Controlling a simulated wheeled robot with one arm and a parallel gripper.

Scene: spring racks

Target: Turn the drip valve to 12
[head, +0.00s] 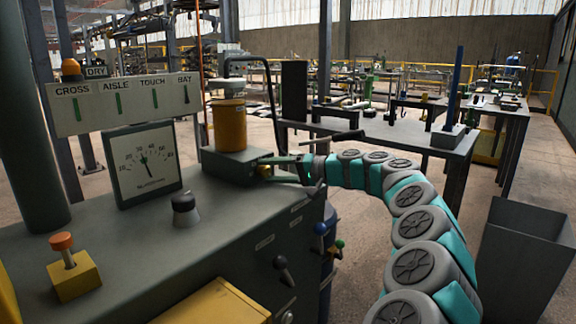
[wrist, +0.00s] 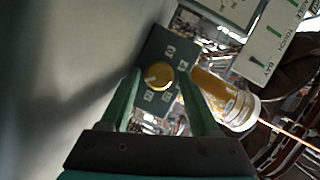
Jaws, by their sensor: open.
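The drip valve is a round yellow knob (wrist: 159,75) on a dark green plate (wrist: 157,50) with several small pale number labels around it. A pale mark on the knob points to the lower left in the wrist view; the numbers are too small to read surely. In the head view the knob (head: 264,171) shows on the end of the dark box below the yellow oil cup (head: 230,125). My gripper (head: 280,168) reaches it from the right. Its green fingers (wrist: 159,80) are open, one on each side of the knob; contact cannot be told.
On the grey machine top stand a dial gauge (head: 145,163), a black knob (head: 186,209) and an orange-topped yellow switch (head: 68,266). A sign strip (head: 125,104) hangs above. Coloured levers (head: 320,229) sit on the machine's side. A grey bin (head: 525,262) stands at right.

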